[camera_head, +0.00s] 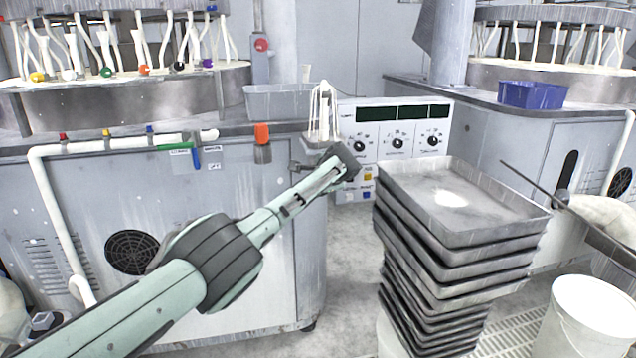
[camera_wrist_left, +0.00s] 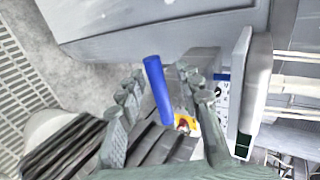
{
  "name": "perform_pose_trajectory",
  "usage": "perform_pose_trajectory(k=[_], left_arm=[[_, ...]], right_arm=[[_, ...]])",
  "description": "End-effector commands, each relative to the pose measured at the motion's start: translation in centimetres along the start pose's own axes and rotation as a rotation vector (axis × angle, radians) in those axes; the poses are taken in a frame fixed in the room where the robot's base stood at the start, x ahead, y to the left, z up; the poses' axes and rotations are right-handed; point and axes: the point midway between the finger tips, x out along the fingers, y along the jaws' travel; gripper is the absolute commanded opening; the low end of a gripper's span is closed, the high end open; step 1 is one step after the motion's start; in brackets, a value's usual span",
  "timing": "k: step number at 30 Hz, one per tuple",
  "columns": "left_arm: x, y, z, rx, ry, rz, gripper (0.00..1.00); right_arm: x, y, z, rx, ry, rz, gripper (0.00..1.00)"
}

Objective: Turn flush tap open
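In the left wrist view, a blue lever handle (camera_wrist_left: 156,88) stands slanted between the fingers of my left gripper (camera_wrist_left: 163,80). My right gripper is not in view.
A tall stack of metal trays (camera_head: 460,200) stands right of my left gripper. The control panel (camera_head: 398,143) with knobs and a white tube rack (camera_head: 323,112) are behind it. A white bucket (camera_head: 588,315) stands at lower right.

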Motion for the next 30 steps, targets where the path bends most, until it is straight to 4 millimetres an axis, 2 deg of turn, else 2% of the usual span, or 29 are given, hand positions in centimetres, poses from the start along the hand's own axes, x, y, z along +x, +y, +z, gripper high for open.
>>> perform_pose_trajectory(k=[8, 14, 20, 30], left_arm=[[-0.1, 0.1, -0.1, -0.001, 0.001, 0.002, 0.35], [-1.1, 0.1, -0.3, -0.002, 0.004, 0.001, 0.35], [-3.5, 0.1, -0.1, -0.002, 0.004, 0.001, 0.35], [-9.7, 0.0, -0.1, -0.001, 0.003, -0.001, 0.35]], right_arm=[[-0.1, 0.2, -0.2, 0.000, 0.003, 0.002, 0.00], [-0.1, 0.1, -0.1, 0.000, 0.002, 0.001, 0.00], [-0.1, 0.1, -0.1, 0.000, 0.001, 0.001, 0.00], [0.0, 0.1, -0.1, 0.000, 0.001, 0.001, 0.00]])
